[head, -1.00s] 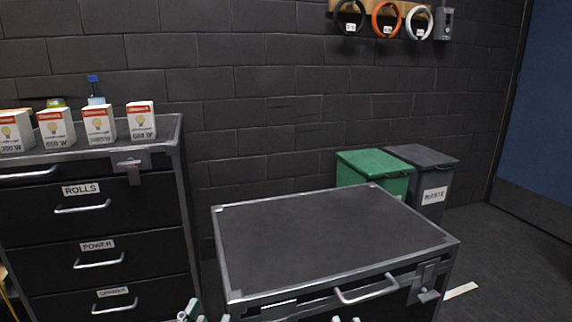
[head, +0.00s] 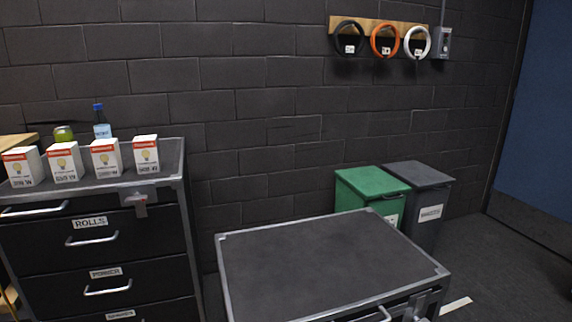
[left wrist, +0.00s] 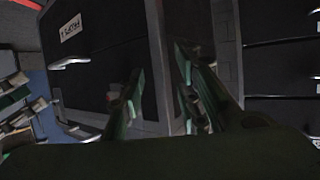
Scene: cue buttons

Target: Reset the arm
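My left gripper (left wrist: 160,98) shows in the left wrist view, its two greenish fingers spread apart with nothing visible between them. Beyond it are dark cabinet fronts with metal edges, one bearing a white label (left wrist: 71,27). Neither gripper shows in the head view now. My right gripper is out of sight.
A dark cart with a bare top (head: 320,262) stands ahead. A drawer cabinet (head: 45,258) at left carries several bulb boxes (head: 105,159) and a bottle (head: 102,125). Green (head: 365,185) and grey (head: 425,190) bins stand behind the cart. Rings (head: 385,40) hang on the wall.

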